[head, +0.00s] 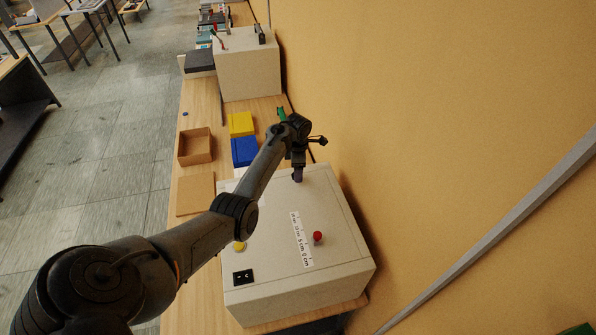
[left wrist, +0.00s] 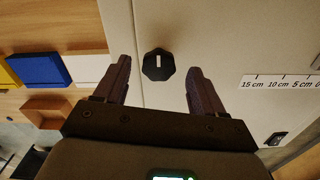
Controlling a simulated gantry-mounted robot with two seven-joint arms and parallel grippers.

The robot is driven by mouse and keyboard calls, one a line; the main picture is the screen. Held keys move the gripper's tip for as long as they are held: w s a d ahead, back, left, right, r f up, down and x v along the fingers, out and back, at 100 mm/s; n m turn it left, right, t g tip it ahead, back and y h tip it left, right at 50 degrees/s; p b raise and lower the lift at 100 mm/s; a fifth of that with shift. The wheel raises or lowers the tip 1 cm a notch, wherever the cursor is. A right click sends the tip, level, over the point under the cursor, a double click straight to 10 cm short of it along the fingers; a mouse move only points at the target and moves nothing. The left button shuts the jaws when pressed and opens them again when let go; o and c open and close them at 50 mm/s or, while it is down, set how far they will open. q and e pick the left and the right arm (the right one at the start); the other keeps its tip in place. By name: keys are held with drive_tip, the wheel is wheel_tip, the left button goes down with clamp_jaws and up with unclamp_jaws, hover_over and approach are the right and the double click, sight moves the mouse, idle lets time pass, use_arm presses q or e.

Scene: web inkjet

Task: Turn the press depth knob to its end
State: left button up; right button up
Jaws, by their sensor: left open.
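The press depth knob (left wrist: 158,65) is black and many-sided with a white mark, on the top of a pale cabinet (head: 330,200). In the left wrist view it lies between the two fingers of my left gripper (left wrist: 158,72), with a gap on each side. The gripper is open and empty. I cannot tell how far its fingertips are above the panel. In the head view my left gripper (head: 298,176) points down over the cabinet's far end and the knob is hidden there. My right gripper is not in view.
A red knob (head: 318,236) stands beside a centimetre scale strip (head: 301,240) on the cabinet. A black socket plate (head: 243,277) is at its near corner. A blue box (head: 245,152), yellow box (head: 241,124) and open brown box (head: 195,146) lie beyond. A wall (head: 440,110) rises on the right.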

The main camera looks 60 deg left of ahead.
use_arm(q)
drive_tip(key=shift+f, duration=1.05)
drive_tip(key=c, duration=1.1)
drive_tip(key=shift+o, duration=0.2)
drive_tip(key=shift+m, duration=0.4)
